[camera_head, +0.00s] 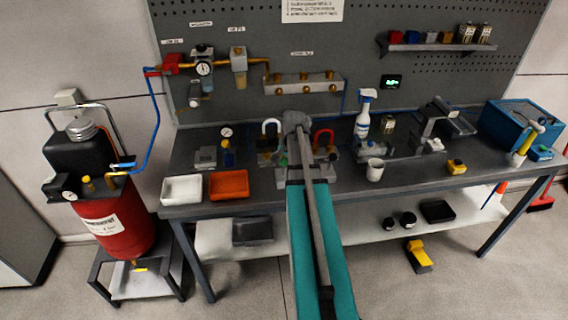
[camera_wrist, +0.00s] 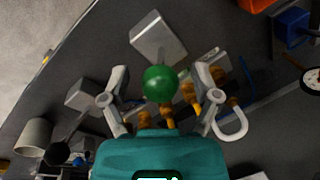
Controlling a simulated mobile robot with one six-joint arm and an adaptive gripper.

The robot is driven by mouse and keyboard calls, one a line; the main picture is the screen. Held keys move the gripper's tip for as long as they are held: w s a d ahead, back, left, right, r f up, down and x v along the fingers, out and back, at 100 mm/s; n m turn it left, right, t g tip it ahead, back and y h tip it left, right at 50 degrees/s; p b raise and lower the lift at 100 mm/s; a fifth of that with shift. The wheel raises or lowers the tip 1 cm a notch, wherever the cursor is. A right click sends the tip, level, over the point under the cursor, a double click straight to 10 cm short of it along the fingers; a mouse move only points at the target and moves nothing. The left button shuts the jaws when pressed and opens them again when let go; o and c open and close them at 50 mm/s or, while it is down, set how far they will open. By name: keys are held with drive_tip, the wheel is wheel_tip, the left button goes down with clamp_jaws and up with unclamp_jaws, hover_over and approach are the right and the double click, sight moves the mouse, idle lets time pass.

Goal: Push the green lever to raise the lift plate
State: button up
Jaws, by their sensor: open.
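The green ball knob of the lever (camera_wrist: 160,84) shows in the wrist view, between the two fingers of my gripper (camera_wrist: 162,74). The fingers are spread apart, with a gap on each side of the knob. Whether the knob is level with the fingertips or below them is unclear. Brass-coloured fittings lie behind and below the knob. A bare metal block (camera_wrist: 158,40) stands just beyond it; I cannot tell whether this is the lift plate. In the head view my arm reaches over the middle of the bench and hides the lever.
A red tank (camera_head: 117,235) stands at left. The right front edge is mostly clear.

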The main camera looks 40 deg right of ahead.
clamp_jaws()
